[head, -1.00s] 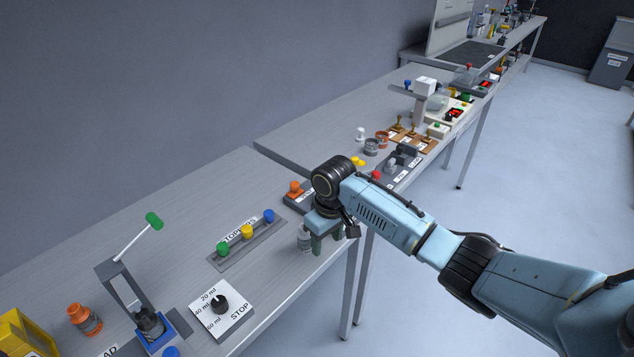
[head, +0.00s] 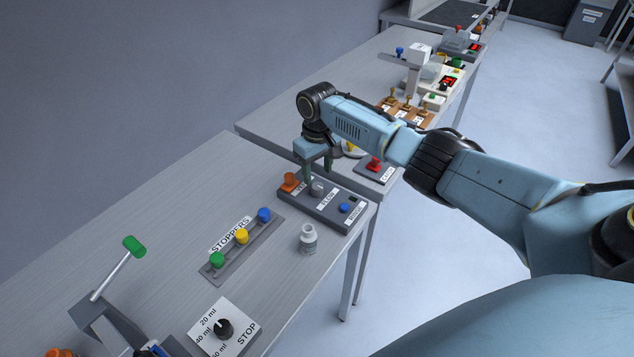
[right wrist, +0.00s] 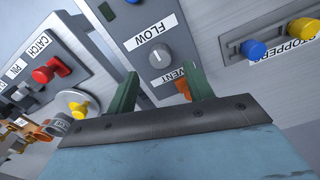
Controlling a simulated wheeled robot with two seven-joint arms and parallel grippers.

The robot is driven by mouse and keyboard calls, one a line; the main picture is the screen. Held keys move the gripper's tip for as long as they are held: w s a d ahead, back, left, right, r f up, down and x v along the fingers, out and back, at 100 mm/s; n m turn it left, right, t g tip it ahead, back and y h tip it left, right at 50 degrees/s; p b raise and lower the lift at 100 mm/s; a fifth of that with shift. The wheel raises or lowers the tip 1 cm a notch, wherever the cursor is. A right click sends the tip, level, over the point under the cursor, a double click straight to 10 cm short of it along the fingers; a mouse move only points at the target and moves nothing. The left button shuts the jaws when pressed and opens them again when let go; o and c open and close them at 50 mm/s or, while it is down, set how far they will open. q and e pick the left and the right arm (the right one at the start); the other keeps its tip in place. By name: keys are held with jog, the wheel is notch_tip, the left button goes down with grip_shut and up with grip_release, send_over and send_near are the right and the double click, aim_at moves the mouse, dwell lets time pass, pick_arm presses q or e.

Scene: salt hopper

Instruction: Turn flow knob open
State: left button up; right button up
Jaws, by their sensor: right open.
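The flow knob (head: 317,187) is a grey round knob on a dark grey panel (head: 336,214) on the near table. In the right wrist view the knob (right wrist: 161,56) stands beside the FLOW label and has a light mark on top. My right gripper (head: 317,172) is open, pointing down just above the knob. In the right wrist view its two green fingers (right wrist: 163,88) are spread, with the knob lying ahead of the gap between them. I see no contact with the knob. My left gripper is out of view.
On the same panel are an orange VENT knob (head: 290,181) and a blue button (head: 345,208). A small white-capped bottle (head: 308,239) stands in front. A rack of coloured stoppers (head: 241,244) lies to the left, a dial plate (head: 240,338) nearer. A second table continues behind.

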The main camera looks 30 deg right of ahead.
aim_at(317, 186)
notch_tip(317, 186, down, 5)
jog(key=shift+r+b, duration=0.2)
jog(key=shift+b, duration=0.15)
jog(key=shift+f, duration=0.15)
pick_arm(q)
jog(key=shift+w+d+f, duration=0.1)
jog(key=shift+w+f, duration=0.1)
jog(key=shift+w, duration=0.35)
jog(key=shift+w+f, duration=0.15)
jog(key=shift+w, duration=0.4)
pick_arm(e)
jog(key=c, duration=1)
